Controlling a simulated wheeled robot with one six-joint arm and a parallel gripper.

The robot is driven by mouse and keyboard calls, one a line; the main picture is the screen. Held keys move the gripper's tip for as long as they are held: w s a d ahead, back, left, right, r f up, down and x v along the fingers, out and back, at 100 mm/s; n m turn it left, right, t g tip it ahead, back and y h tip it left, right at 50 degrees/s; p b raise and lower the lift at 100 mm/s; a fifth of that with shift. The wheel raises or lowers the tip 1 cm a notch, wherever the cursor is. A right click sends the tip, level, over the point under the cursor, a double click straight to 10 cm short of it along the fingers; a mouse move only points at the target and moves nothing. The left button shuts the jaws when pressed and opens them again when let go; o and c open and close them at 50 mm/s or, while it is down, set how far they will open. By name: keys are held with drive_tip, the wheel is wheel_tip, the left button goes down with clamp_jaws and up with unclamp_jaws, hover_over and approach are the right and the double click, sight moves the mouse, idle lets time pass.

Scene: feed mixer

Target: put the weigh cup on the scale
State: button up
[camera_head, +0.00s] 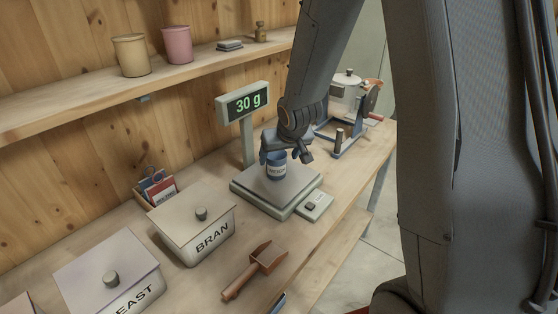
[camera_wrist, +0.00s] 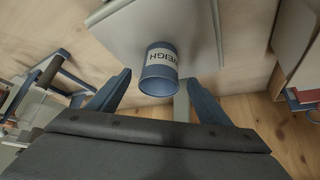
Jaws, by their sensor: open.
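The weigh cup (camera_head: 277,166) is blue with a white label and stands upright on the plate of the scale (camera_head: 262,194). The scale's display (camera_head: 247,103) reads 30 g. My gripper (camera_head: 286,156) is open just above and around the cup. In the wrist view the cup (camera_wrist: 160,68) sits between the two blue fingers of my gripper (camera_wrist: 158,88), with a gap on each side. The scale plate (camera_wrist: 192,28) shows beyond the cup. The cup's far side is hidden.
A bin marked BRAN (camera_head: 197,225) and a second bin (camera_head: 110,275) stand left of the scale. A brown scoop (camera_head: 250,268) lies in front. A mixer with a crank (camera_head: 350,100) stands behind right. A shelf (camera_head: 150,84) holds two canisters. The bench between scoop and scale is clear.

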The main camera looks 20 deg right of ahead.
drive_tip(key=s+r+g+p, duration=0.1)
drive_tip(key=s+r+g, duration=0.1)
drive_tip(key=s, duration=0.9)
drive_tip(key=s+r+g+p, duration=0.1)
drive_tip(key=s+r, duration=0.4)
drive_tip(key=s, duration=0.6)
drive_tip(key=shift+s+d+g+p, duration=0.25)
drive_tip(key=shift+g+p, duration=0.05)
drive_tip(key=shift+g, duration=0.3)
wheel_tip(320, 180, down, 9)
drive_tip(key=g+b, duration=0.1)
drive_tip(key=b, duration=0.7)
drive_tip(key=shift+r, duration=0.15)
